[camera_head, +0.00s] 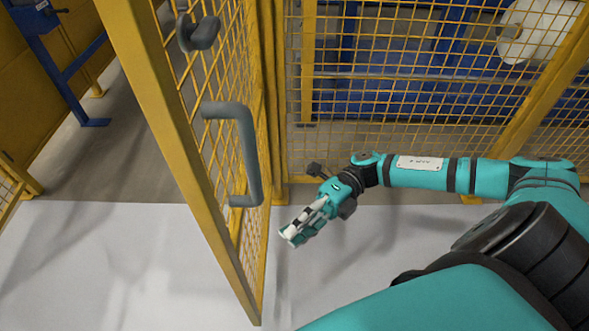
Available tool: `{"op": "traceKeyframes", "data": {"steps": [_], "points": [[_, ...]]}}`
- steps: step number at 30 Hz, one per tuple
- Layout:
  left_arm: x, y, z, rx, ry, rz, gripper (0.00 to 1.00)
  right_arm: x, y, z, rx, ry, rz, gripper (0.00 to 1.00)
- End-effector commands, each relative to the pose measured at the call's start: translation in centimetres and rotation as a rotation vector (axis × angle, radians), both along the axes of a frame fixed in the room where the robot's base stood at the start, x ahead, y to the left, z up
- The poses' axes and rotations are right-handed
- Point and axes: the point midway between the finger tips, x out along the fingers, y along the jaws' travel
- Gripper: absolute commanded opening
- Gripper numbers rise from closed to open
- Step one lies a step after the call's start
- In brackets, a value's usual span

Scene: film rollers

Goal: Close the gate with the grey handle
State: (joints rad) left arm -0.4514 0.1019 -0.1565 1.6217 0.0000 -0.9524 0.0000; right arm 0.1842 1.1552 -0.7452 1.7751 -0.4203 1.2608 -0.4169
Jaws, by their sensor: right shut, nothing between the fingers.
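The gate (165,120) is a yellow frame with wire mesh, standing ajar on the left and reaching toward me. Its grey handle (250,155) is a U-shaped bar on the gate's right face. A dark grey knob or latch (198,34) sits above the handle. My right gripper (291,236) is shut and empty, to the right of the gate and lower than the handle. It does not touch the handle. My left gripper is not in view.
A yellow mesh fence (400,110) runs behind the gripper, with blue machinery and a white roller (537,28) beyond it. A blue stand (75,70) is at the upper left, past the opening. The pale floor (400,270) around my right arm is clear.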

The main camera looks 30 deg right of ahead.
Motion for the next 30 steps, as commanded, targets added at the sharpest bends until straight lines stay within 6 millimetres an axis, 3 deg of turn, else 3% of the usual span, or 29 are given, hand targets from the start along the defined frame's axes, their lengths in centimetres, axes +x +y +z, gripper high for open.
{"op": "traceKeyframes", "data": {"steps": [8,12,18,30], "points": [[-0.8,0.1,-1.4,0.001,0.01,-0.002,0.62,-1.1,6.0,0.2,0.006,0.0,0.001,0.0],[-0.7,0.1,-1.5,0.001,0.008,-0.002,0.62,0.5,7.6,0.1,0.003,-0.002,-0.001,0.0],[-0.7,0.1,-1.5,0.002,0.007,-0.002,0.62,1.3,8.8,0.0,0.001,0.0,-0.002,0.0],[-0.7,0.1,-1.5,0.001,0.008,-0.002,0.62,1.4,8.9,0.0,0.001,0.001,-0.004,0.0]]}}
